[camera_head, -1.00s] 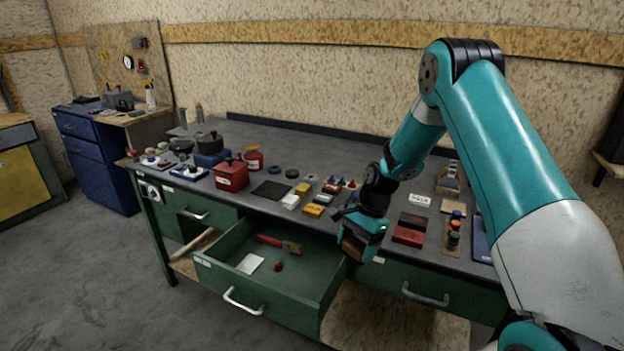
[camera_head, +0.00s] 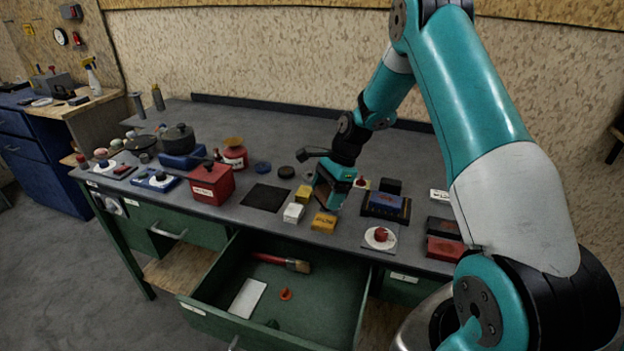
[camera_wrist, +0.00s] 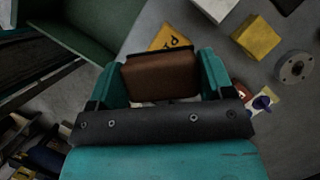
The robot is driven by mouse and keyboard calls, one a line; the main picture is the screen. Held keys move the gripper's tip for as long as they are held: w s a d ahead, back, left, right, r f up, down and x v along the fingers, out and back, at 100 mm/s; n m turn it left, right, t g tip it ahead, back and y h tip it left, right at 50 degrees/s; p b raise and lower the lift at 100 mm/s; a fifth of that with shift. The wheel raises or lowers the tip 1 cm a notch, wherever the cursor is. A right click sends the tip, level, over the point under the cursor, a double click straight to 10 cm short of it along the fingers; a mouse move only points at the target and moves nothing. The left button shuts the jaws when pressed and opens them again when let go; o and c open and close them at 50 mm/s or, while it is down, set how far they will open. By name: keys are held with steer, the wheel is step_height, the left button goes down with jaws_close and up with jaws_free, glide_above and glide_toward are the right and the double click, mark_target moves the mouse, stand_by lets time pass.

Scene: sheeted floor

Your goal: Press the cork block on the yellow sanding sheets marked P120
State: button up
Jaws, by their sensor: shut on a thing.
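My gripper (camera_head: 329,198) is shut on a brown cork block (camera_wrist: 160,78), seen between the teal fingers in the wrist view. The block is held above the bench. A yellow sanding sheet stack (camera_head: 324,222) with dark lettering lies on the bench just in front of the gripper in the head view. It also shows beyond the block in the wrist view (camera_wrist: 167,38), partly hidden by it; a P can be made out, the number cannot be read. A second yellow block (camera_head: 304,193) lies to the left of the gripper, with no mark that I can read.
A white block (camera_head: 293,212) lies left of the marked yellow stack. A dark square mat (camera_head: 266,197) and a red box (camera_head: 211,184) are farther left. A blue stamp pad (camera_head: 386,202) stands right. The open green drawer (camera_head: 332,289) juts out below the bench front.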

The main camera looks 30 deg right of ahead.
mark_target(321, 222)
steer(key=shift+w+f, duration=0.1)
steer(key=shift+w, duration=0.1)
steer(key=shift+a+f+b, duration=0.1)
steer(key=shift+f+b, duration=0.1)
steer(key=shift+b, duration=0.1)
step_height(321, 222, down, 5)
steer(key=b, duration=0.5)
steer(key=shift+f, duration=0.2)
steer(key=shift+f, duration=0.55)
stand_by(1.9)
step_height(321, 222, up, 7)
steer(key=p, duration=0.6)
steer(key=shift+r, duration=0.1)
stand_by(0.7)
